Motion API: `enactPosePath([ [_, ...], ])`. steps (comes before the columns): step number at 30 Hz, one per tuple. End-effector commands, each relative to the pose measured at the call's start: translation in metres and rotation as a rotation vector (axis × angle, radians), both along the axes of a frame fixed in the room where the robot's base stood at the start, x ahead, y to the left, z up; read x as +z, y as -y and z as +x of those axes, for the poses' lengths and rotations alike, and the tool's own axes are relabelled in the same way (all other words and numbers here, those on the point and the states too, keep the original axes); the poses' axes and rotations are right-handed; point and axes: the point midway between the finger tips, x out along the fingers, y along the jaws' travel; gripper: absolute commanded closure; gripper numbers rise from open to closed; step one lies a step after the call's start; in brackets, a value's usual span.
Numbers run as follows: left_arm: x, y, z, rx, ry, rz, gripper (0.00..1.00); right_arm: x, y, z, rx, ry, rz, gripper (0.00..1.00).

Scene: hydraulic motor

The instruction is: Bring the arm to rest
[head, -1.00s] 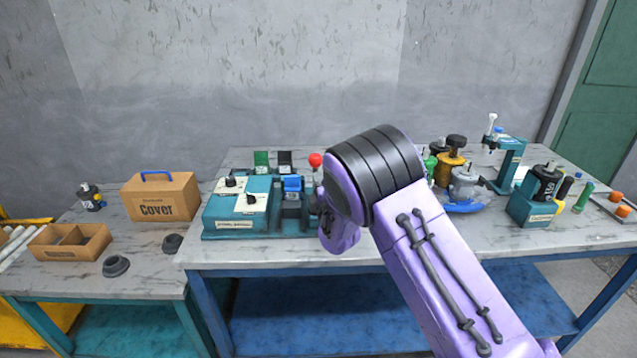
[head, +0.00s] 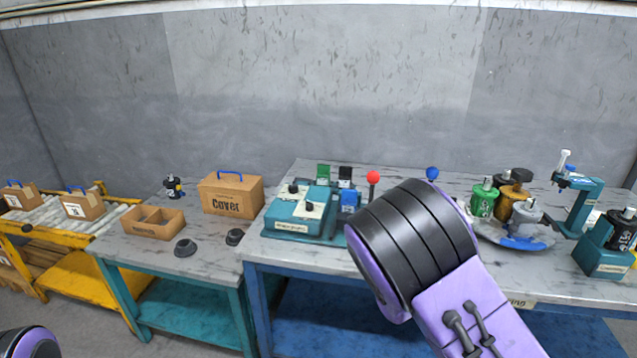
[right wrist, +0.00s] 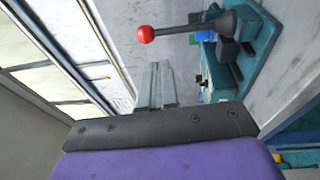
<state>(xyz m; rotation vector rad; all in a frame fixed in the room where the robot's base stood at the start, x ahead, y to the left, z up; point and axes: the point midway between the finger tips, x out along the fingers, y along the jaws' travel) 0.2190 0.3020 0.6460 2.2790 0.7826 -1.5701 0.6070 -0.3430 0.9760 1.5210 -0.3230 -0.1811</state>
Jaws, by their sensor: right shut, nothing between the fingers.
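My right arm (head: 415,250), purple with a black ribbed joint, rises from the lower right in the head view and hides its own gripper there. In the right wrist view my right gripper (right wrist: 156,82) is shut and empty, its grey fingers together. A lever with a red ball (right wrist: 146,34) stands beside the fingers, apart from them in that picture. The red ball also shows in the head view (head: 373,177), on the teal station (head: 297,221). Only a piece of my left arm (head: 28,343) shows at the lower left corner; its gripper is out of view.
The Cover box (head: 231,194) and an open divided cardboard box (head: 153,222) stand on the left table, with two dark rings in front. Motor parts on a round plate (head: 515,233) and a teal press (head: 580,200) stand at the right. A yellow conveyor is at far left.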

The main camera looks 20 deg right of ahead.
Motion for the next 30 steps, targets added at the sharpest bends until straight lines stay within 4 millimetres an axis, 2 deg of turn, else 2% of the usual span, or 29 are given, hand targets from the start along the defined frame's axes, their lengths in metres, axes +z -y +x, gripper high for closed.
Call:
enactPosePath([
  [4,0.000,0.000,0.000,0.000,0.000,0.000,0.61,-0.001,0.000,0.000,0.008,0.022,0.080,1.00],
  [7,0.000,0.000,0.000,0.000,0.000,0.000,0.61,-0.011,0.001,-0.005,0.021,0.061,0.323,1.00],
  [8,0.000,0.000,0.000,0.000,0.000,0.000,0.61,-0.019,0.001,-0.010,0.018,0.067,0.429,1.00],
  [10,0.000,0.000,0.000,0.000,0.000,0.000,0.61,-0.058,0.004,-0.032,-0.028,0.059,0.723,1.00],
  [11,0.000,0.000,0.000,0.000,0.000,0.000,0.61,-0.081,0.004,-0.046,-0.067,0.045,0.855,1.00],
  [12,0.000,0.000,0.000,0.000,0.000,0.000,0.61,-0.113,0.004,-0.067,-0.131,0.026,1.018,1.00],
  [14,0.000,0.000,0.000,0.000,0.000,0.000,0.61,-0.157,0.002,-0.102,-0.244,0.000,1.224,1.00],
  [15,0.000,0.000,0.000,0.000,0.000,0.000,0.61,-0.184,0.000,-0.128,-0.329,-0.015,1.340,1.00],
  [17,0.000,0.000,0.000,0.000,0.000,0.000,0.61,-0.221,-0.006,-0.169,-0.468,-0.038,1.486,1.00],
  [18,0.000,0.000,0.000,0.000,0.000,0.000,0.61,-0.243,-0.010,-0.198,-0.566,-0.051,1.567,1.00],
  [20,0.000,0.000,0.000,0.000,0.000,0.000,0.61,-0.271,-0.018,-0.243,-0.714,-0.074,1.654,1.00],
  [21,0.000,0.000,0.000,0.000,0.000,0.000,0.61,-0.286,-0.024,-0.272,-0.805,-0.095,1.690,1.00],
  [24,0.000,0.000,0.000,0.000,0.000,0.000,0.61,-0.311,-0.036,-0.334,-0.977,-0.165,1.707,1.00],
  [25,0.000,0.000,0.000,0.000,0.000,0.000,0.61,-0.315,-0.038,-0.348,-1.014,-0.183,1.704,1.00],
  [27,0.000,0.000,0.000,0.000,0.000,0.000,0.61,-0.324,-0.043,-0.373,-1.077,-0.212,1.699,1.00],
  [30,0.000,0.000,0.000,0.000,0.000,0.000,0.61,-0.330,-0.043,-0.388,-1.115,-0.228,1.687,1.00],
])
